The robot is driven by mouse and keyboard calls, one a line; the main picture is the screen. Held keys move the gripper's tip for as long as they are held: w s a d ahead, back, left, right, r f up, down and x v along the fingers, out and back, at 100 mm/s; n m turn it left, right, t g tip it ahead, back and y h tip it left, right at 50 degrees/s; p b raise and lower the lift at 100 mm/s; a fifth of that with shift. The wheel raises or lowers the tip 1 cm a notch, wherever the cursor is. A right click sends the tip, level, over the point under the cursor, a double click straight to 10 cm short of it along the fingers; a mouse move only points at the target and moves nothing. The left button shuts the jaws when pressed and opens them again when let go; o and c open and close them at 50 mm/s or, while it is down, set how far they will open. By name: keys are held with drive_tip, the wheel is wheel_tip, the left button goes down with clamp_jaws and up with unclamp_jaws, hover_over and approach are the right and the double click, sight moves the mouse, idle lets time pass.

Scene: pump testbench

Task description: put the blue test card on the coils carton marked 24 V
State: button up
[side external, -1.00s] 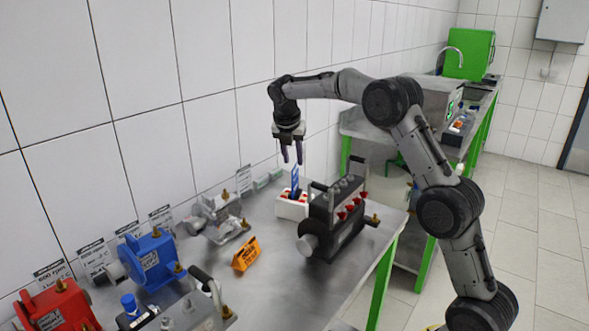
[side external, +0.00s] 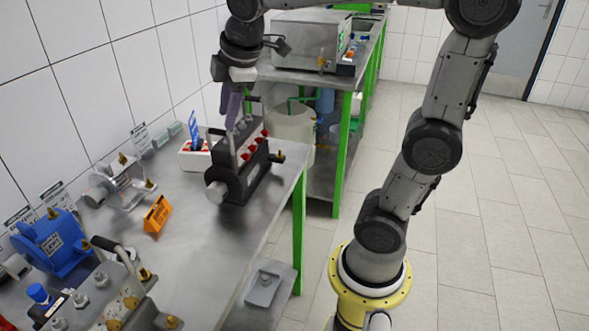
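A blue card (side external: 194,132) stands upright and slightly tilted in a white carton with red marks (side external: 192,160), behind the black valve block on the steel bench. No 24 V marking is readable on this carton. My gripper (side external: 232,124) points down above the block, right of the card and apart from it in the picture. Its purplish fingers overlap in this view, so their gap does not show. I see nothing held between them.
The black block (side external: 240,172) with red knobs stands near the bench's right edge. An orange sign (side external: 157,214), a grey pump (side external: 118,178) and a blue pump (side external: 50,242) stand to the left. The bench middle (side external: 205,240) is clear.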

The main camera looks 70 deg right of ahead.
drive_tip(key=s+a+f+m, duration=0.2)
drive_tip(key=s+m, duration=0.1)
drive_tip(key=s, duration=0.2)
drive_tip(key=s+a+f+m+t+y, duration=0.1)
drive_tip(key=s+f+m, duration=0.1)
drive_tip(key=s, duration=0.3)
drive_tip(key=s+a+f+m, duration=0.2)
drive_tip(key=s+f+m, duration=0.1)
drive_tip(key=s+m, duration=0.1)
drive_tip(key=shift+s+a+y, duration=0.3)
drive_tip(key=shift+s+y, duration=0.1)
drive_tip(key=shift+s, duration=0.25)
